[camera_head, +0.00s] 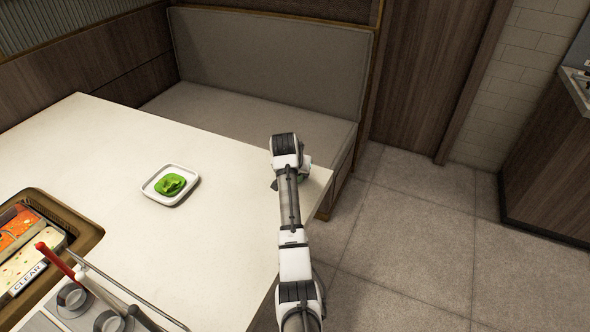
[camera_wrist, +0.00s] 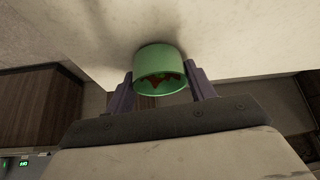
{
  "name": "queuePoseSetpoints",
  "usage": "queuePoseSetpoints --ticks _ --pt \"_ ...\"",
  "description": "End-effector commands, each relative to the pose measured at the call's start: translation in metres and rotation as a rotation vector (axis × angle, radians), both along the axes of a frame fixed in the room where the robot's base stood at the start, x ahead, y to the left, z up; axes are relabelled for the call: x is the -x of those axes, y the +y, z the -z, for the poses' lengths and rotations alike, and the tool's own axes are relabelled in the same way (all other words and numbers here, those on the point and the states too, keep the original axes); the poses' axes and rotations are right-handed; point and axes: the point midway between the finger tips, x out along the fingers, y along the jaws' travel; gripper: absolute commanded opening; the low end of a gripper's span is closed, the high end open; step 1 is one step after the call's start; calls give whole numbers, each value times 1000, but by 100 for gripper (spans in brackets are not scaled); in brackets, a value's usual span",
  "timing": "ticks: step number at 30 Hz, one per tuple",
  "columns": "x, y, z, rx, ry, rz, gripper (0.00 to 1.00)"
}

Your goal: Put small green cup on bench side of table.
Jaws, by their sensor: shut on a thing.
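The small green cup (camera_wrist: 160,65) shows between the two fingers of my gripper (camera_wrist: 162,80) in the wrist view, with something dark red inside it. My gripper is shut on the cup. The pale table surface is close to the cup in that view; I cannot tell whether they touch. In the head view my arm reaches over the right end of the white table (camera_head: 215,240), near the grey bench (camera_head: 255,110). There a small bit of green (camera_head: 274,184) shows beside my gripper; the arm hides most of the cup.
A white square dish (camera_head: 157,196) with green food stands mid-table. Bare table surrounds the dish. Grey floor lies right of the table.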

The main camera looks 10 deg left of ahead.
Motion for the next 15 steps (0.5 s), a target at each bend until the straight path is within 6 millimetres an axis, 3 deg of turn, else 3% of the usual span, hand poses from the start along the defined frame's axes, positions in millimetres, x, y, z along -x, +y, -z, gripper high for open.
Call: queuePoseSetpoints --ticks 11,12,15 --pt "0 0 4 0 -1 0 31" --pt "0 0 5 0 -2 0 57" --pt "0 0 4 0 -1 0 70"
